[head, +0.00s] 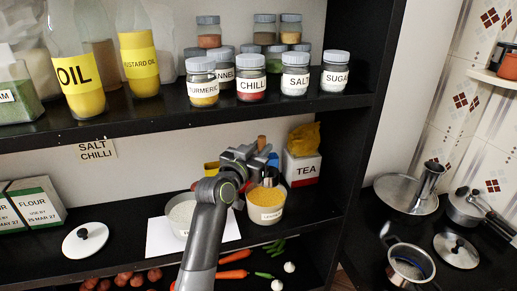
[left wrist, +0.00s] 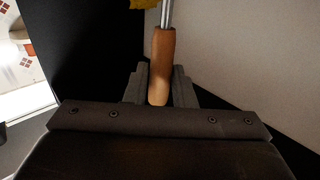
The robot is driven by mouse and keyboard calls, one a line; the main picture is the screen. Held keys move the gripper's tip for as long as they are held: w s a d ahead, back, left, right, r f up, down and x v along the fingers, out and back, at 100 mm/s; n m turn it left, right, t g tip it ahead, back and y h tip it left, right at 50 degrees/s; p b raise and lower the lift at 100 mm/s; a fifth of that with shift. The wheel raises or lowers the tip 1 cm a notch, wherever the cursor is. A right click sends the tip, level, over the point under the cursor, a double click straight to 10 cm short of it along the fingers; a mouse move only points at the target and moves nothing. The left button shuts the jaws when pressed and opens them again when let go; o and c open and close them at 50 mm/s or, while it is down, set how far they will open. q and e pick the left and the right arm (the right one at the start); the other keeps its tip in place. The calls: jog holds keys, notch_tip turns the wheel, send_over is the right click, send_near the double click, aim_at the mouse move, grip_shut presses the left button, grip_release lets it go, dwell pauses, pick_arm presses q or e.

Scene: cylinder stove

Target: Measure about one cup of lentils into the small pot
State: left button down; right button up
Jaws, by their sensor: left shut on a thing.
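My left gripper (head: 256,158) is shut on a wooden handle (head: 262,143) above the container of yellow lentils (head: 266,214) on the middle shelf. In the left wrist view the wooden handle (left wrist: 162,65) stands between the fingers, with a metal shaft (left wrist: 166,14) beyond it. The tool's far end is not clear; it appears to be at or in the lentils. An open small pot (head: 408,264) stands on the stove at the lower right. Other pots stand near it, so which one is meant is not certain. My right gripper is not in view.
A bowl of white grain (head: 182,212) stands left of the lentils, partly behind my arm. A loose lid (head: 85,239) lies at the left. The tea box (head: 302,168) is close behind. The upper shelf (head: 200,122) with jars hangs above my gripper.

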pick_arm(q)
notch_tip(320, 180, down, 11)
jog(key=b, duration=0.8)
jog(key=shift+b, duration=0.35)
jog(key=shift+r, duration=0.2)
dwell(0.5)
notch_tip(320, 180, up, 11)
jog(key=p, duration=0.9)
jog(key=shift+r, duration=0.1)
dwell(0.8)
